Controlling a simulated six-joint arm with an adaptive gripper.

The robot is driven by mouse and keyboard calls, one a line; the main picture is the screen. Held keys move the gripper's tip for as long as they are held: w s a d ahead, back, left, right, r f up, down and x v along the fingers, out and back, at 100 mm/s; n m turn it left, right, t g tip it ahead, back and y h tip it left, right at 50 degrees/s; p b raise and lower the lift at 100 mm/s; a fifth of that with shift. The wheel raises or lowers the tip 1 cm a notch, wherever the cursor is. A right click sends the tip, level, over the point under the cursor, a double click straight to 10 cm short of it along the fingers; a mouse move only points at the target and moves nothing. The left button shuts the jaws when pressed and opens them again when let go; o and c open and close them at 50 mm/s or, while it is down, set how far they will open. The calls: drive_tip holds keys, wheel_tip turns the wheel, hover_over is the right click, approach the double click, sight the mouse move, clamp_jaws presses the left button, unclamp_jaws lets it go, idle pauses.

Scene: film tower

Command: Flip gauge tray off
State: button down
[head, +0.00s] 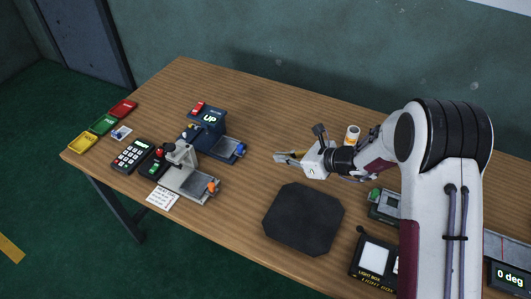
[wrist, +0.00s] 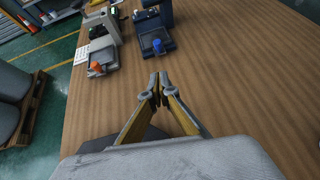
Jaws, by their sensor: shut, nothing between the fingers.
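A navy device (head: 205,125) with a display reading UP has a red switch (head: 197,107) on top. Its low tray (head: 226,153) carries a blue knob (head: 240,150), which also shows in the wrist view (wrist: 157,45). Beside it, a grey stand (head: 178,157) has a tray (head: 198,190) with an orange knob (head: 211,186), also in the wrist view (wrist: 96,66). I cannot read which one is the gauge. My gripper (head: 278,157) is shut and empty above the table, right of the navy device and apart from it. Its fingertips (wrist: 153,90) meet in the wrist view.
A dark mat (head: 303,218) lies in front of my gripper. A keypad (head: 132,155), a paper note (head: 162,196) and red, green and yellow trays (head: 82,142) are at left. A light box (head: 375,258) is front right. The table's back middle is clear.

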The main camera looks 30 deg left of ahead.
approach(235, 153)
drive_tip(key=shift+w+a+f, duration=0.25)
drive_tip(key=shift+w+f, duration=0.35)
drive_tip(key=shift+f, duration=0.15)
drive_tip(key=shift+w+a, duration=0.25)
drive_tip(key=shift+a, duration=0.85)
drive_tip(key=shift+a, duration=0.1)
drive_tip(key=shift+a, duration=3.95)
drive_tip(key=shift+s, duration=0.1)
drive_tip(key=shift+s+d, duration=0.1)
drive_tip(key=shift+d, duration=1.2)
drive_tip(key=v, duration=1.1)
drive_tip(key=shift+d+f, duration=0.25)
drive_tip(key=shift+d, duration=0.05)
